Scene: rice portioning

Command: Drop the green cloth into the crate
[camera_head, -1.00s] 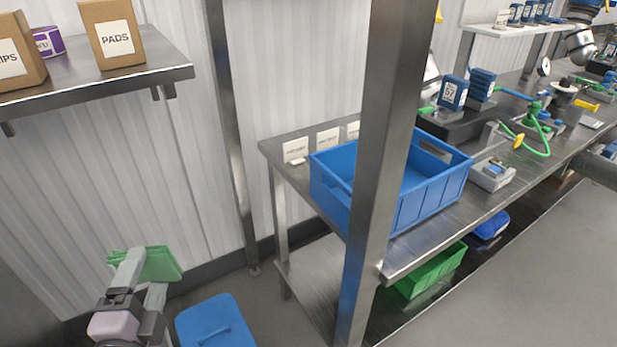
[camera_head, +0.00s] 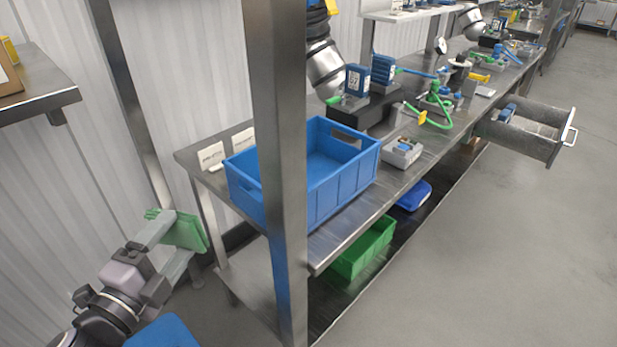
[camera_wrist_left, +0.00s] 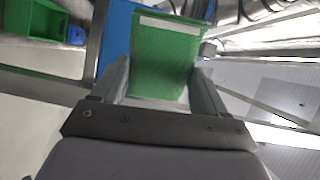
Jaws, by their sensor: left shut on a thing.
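The green cloth (camera_head: 187,231) is held between the fingers of my left gripper (camera_head: 170,245), in the lower left of the head view. It also shows in the left wrist view (camera_wrist_left: 168,55), flat between the two fingers. The gripper is shut on it, in the air to the left of the bench. The blue crate (camera_head: 340,187) stands on the metal bench, to the right of the gripper, with an upright post in front of part of it. Its visible inside looks empty. A green crate (camera_head: 362,250) sits on the lower shelf. My right gripper is not in view.
The steel post (camera_head: 280,120) stands between the gripper and much of the blue crate. The bench (camera_head: 330,238) carries white cards, a grey device (camera_head: 402,153) and other equipment. An open drawer (camera_head: 535,135) sticks out at right. A blue lid (camera_head: 165,333) is at the bottom.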

